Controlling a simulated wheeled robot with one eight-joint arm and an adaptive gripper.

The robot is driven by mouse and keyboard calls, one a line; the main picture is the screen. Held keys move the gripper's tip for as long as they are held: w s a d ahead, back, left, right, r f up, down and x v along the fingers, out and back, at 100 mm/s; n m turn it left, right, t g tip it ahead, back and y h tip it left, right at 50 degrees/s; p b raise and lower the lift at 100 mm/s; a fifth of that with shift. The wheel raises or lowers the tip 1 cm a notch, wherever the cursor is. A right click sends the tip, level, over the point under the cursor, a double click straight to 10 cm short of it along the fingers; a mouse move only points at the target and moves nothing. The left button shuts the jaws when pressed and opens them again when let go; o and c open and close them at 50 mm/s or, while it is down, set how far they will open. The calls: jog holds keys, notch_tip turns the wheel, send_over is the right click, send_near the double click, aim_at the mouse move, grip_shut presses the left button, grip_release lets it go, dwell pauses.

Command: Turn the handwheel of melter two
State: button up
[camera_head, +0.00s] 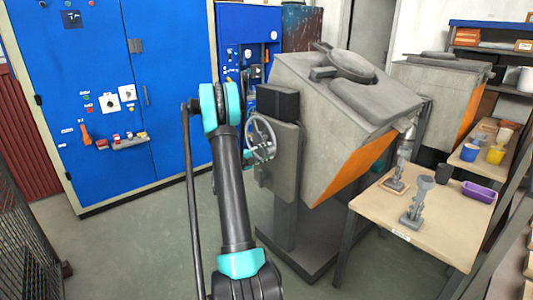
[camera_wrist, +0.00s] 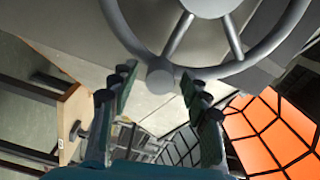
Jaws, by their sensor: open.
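A grey spoked handwheel (camera_head: 260,138) is on the left side of the nearer tilted melter (camera_head: 335,105). I cannot read a number on this melter. In the wrist view the wheel's rim (camera_wrist: 125,35) and spokes fill the top, with a round grip knob (camera_wrist: 160,76) on the rim. My gripper (camera_wrist: 158,84) is open, its two fingers apart on either side of the knob in the picture. I cannot tell whether either finger touches it.
A second melter (camera_head: 440,85) stands behind at right. A wooden bench (camera_head: 440,240) at right holds metal tools, cups and a purple tray (camera_head: 479,192). A blue cabinet (camera_head: 175,50) stands at the back left. A mesh fence (camera_head: 25,225) is at left. Floor before the cabinet is clear.

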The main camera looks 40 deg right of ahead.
jog(key=a, duration=1.2)
jog(key=shift+s, duration=0.45)
jog(key=shift+c, duration=0.3)
